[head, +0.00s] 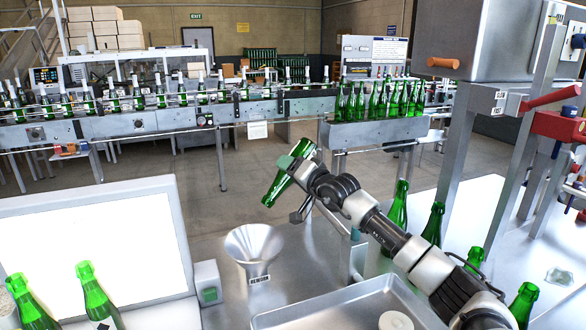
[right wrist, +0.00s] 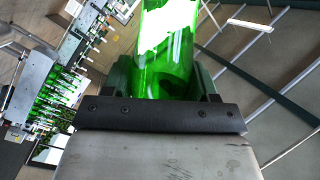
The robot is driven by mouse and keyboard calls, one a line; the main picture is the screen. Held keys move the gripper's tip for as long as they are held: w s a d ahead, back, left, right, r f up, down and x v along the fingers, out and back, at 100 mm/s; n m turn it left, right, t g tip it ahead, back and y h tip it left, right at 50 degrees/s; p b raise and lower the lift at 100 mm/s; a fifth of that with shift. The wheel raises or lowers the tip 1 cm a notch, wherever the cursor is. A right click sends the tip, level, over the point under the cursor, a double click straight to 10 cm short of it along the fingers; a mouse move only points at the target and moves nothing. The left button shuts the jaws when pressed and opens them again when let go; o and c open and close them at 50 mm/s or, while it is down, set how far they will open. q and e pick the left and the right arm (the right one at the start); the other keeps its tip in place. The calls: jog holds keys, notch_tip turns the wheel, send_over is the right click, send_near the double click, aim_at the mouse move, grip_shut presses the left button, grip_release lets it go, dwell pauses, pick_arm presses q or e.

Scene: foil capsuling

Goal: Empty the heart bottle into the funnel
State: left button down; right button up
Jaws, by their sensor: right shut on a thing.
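My right gripper (head: 298,180) is shut on a green glass bottle (head: 279,187), held tilted in the air above and a little right of the funnel in the head view. The bottle (right wrist: 168,50) also fills the top middle of the right wrist view, between the fingers (right wrist: 165,85). No heart mark shows on it, and I cannot tell whether liquid is inside. The steel funnel (head: 253,243) stands wide mouth up on the bench, with a small label on its front. The bottle is apart from the funnel. My left gripper is not in view.
Green bottles (head: 97,295) stand before a lit white panel (head: 110,245) at left. Several more bottles (head: 434,222) stand at right beyond my arm. A bottling line (head: 150,122) runs across the back.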

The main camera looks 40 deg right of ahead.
jog(key=shift+r+p, duration=1.6)
jog(key=shift+r, duration=2.4)
jog(key=shift+a, duration=0.1)
